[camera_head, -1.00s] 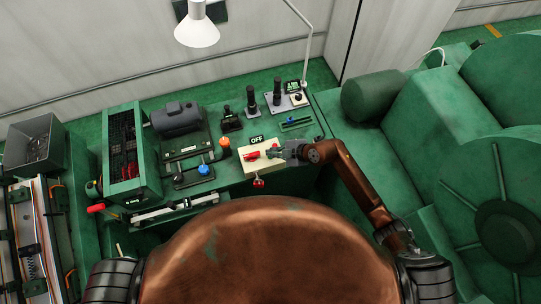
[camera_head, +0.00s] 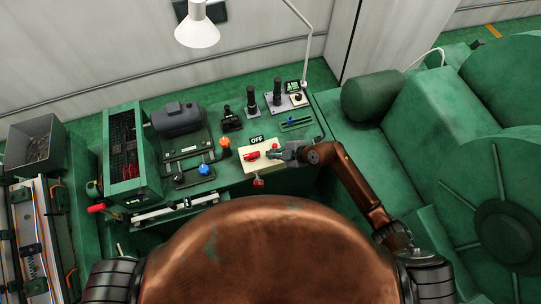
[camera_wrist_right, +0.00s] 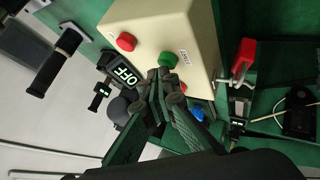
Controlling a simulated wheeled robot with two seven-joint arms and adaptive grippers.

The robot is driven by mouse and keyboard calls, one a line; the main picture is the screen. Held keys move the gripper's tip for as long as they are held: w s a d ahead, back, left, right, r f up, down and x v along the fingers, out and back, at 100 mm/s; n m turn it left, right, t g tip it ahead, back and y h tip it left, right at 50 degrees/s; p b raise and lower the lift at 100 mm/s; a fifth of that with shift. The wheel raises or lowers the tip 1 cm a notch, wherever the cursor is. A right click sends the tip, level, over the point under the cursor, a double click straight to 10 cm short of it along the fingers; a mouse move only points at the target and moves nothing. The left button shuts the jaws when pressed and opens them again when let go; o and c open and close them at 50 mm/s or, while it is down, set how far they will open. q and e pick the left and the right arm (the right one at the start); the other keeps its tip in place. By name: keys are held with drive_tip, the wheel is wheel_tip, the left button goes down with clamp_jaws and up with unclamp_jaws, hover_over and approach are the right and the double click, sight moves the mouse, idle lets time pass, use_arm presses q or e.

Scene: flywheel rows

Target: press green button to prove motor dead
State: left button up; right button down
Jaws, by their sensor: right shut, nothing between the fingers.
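A cream control box (camera_head: 262,167) sits on the green bench in the head view, and fills the upper middle of the right wrist view (camera_wrist_right: 200,35). On it are a green button (camera_wrist_right: 168,59) and a red button (camera_wrist_right: 126,41). My right gripper (camera_head: 271,154) is shut and empty over the box. In the wrist view its fingertips (camera_wrist_right: 165,78) are right beside the green button and overlap its edge; I cannot tell whether they touch. My left gripper is out of view.
An OFF sign (camera_head: 256,139) stands behind the box. A red padlock (camera_head: 258,183) hangs at its front. A grey motor (camera_head: 177,118), a blue knob (camera_head: 204,169) and an orange knob (camera_head: 225,143) stand left. Black upright handles (camera_head: 253,98) stand behind. A lamp (camera_head: 197,28) hangs above.

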drive_tip(key=shift+f, duration=0.35)
idle(0.4)
drive_tip(key=shift+r, duration=0.1)
drive_tip(key=shift+r+p, duration=0.8)
drive_tip(key=shift+p, duration=0.35)
wheel_tip(320, 180, up, 5)
drive_tip(key=p, duration=0.6)
drive_tip(key=shift+r, duration=0.1)
idle(0.4)
